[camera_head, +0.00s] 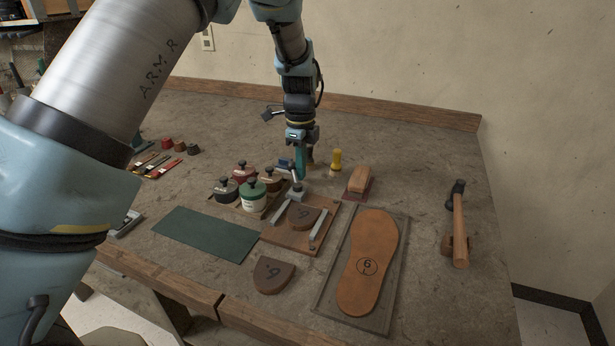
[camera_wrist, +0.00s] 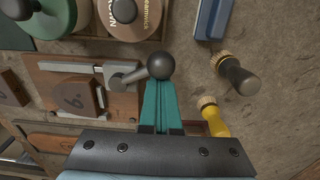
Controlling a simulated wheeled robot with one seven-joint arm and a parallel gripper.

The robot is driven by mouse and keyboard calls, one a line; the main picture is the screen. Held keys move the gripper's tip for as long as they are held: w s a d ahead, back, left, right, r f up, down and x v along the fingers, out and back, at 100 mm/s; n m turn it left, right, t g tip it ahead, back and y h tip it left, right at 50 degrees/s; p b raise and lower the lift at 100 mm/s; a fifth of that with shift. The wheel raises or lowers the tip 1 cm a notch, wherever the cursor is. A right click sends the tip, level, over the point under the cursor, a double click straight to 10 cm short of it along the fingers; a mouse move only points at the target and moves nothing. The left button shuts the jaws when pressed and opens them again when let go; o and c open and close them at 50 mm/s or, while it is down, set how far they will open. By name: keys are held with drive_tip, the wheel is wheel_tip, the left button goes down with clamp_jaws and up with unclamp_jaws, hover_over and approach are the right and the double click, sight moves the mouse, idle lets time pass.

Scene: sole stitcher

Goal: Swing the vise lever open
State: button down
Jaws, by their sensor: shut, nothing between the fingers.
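The vise is a wooden board (camera_head: 272,236) with metal bars and a brown heel piece marked 6 (camera_head: 303,215) lying between them. The heel piece also shows in the wrist view (camera_wrist: 72,97). The vise lever (camera_wrist: 135,76) is a short grey arm ending in a dark ball knob (camera_wrist: 161,65). My gripper (camera_head: 300,176) is over the far end of the vise, beside the lever. In the wrist view its teal fingers (camera_wrist: 160,100) are together and empty, with their tips close to the knob. I cannot tell whether they touch it.
Several lidded jars (camera_head: 252,195) stand just left of the vise. A yellow-handled tool (camera_head: 336,160) and a wooden brush (camera_head: 358,180) are behind it to the right. A sole (camera_head: 368,262) on a tray, a loose heel piece (camera_head: 273,275), a green mat (camera_head: 205,234) and a hammer (camera_head: 459,225) lie around.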

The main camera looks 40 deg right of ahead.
drive_tip(key=shift+a, duration=0.15)
drive_tip(key=shift+s+d, duration=0.3)
idle(0.3)
drive_tip(key=shift+r, duration=0.15)
wheel_tip(320, 180, up, 6)
drive_tip(key=p, duration=0.4)
drive_tip(key=shift+s, duration=0.1)
idle(0.3)
drive_tip(key=shift+d, duration=0.1)
drive_tip(key=s+d+p, duration=0.1)
drive_tip(key=s+d, duration=0.3)
drive_tip(key=s, duration=0.1)
drive_tip(key=shift+s, duration=0.2)
